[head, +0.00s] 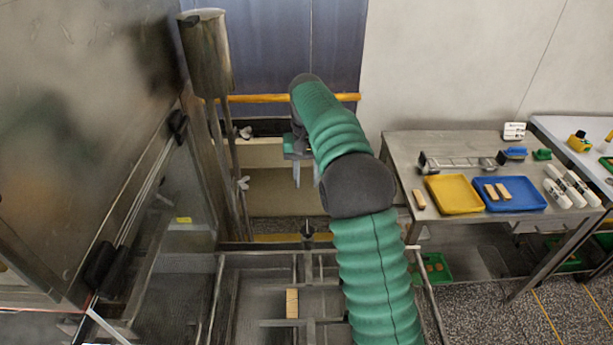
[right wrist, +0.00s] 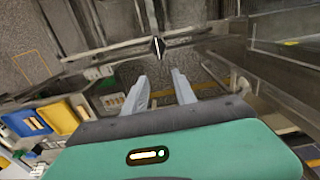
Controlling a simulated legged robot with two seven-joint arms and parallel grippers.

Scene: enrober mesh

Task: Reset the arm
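My right arm (head: 375,270), in a green ribbed sleeve with dark joints, rises from the bottom of the head view and bends over to the left. Its gripper (head: 305,178) hangs at the end with the fingers pointing down, above the metal frame. In the right wrist view the two grey fingers of this gripper (right wrist: 160,80) stand apart with nothing between them. My left gripper is in neither view.
A metal frame (head: 255,258) with a light wooden-looking block (head: 292,303) lies below. A large steel machine (head: 80,120) stands close on the left. At right, a table (head: 420,150) holds a yellow tray (head: 453,194), a blue tray (head: 525,200) and small items.

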